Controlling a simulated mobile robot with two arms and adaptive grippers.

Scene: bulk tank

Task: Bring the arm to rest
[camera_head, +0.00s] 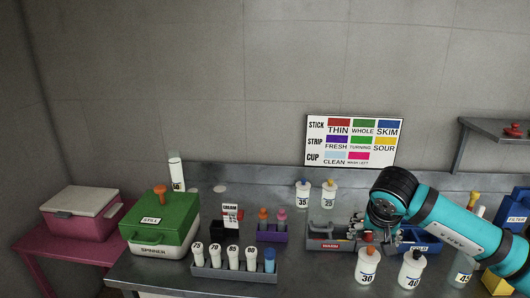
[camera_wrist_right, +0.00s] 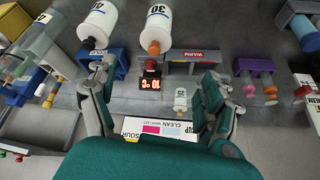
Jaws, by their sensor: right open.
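My right arm, teal with black joints, comes in from the right in the head view. Its gripper (camera_head: 360,228) is above the bench near the grey WARM rack (camera_head: 318,243) and is partly hidden by the wrist. In the right wrist view the gripper (camera_wrist_right: 160,82) has its two fingers wide apart with nothing held between them. A small red digital display (camera_wrist_right: 150,84) and a small white-labelled bottle (camera_wrist_right: 180,102) appear beyond the gap. My left gripper is not in view.
Bottles labelled 30 (camera_head: 368,267) and 40 (camera_head: 411,270) stand in front of the arm. A blue COLD rack (camera_head: 419,248) is under it. A green spinner box (camera_head: 160,222), a tube rack (camera_head: 235,272) and a purple rack (camera_head: 272,236) stand left. A colour chart (camera_head: 353,141) is behind.

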